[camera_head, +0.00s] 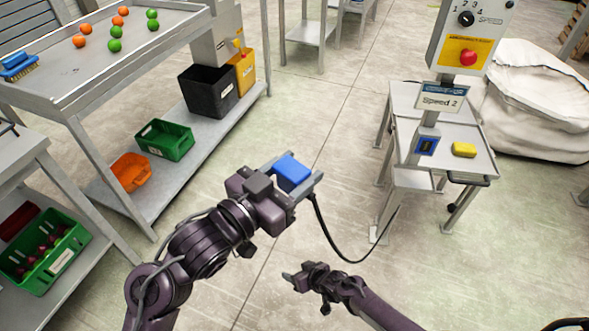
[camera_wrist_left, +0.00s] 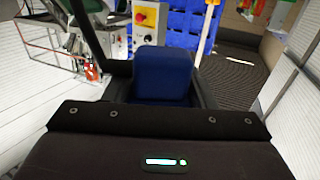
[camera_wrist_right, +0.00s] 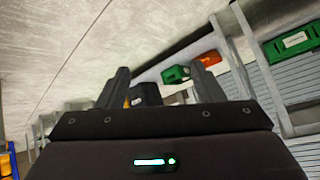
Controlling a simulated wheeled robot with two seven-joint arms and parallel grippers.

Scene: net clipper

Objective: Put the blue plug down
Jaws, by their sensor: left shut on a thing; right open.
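The blue plug (camera_head: 291,172) is a blue block with a black cable (camera_head: 338,247) running from it down and across toward the control stand. My left gripper (camera_head: 300,184) is shut on the plug and holds it in the air over the floor. In the left wrist view the plug (camera_wrist_left: 163,75) sits between the two fingers. My right gripper (camera_head: 290,277) is open and empty, low in front of me; its fingers also show apart in the right wrist view (camera_wrist_right: 160,88).
The control stand's small table (camera_head: 402,107) at right bears a yellow block (camera_head: 464,150) and a blue socket-like part (camera_head: 426,146). A steel bench (camera_head: 95,62) with balls and a brush is at left, bins below. A white sack (camera_head: 535,100) lies far right. The middle floor is clear.

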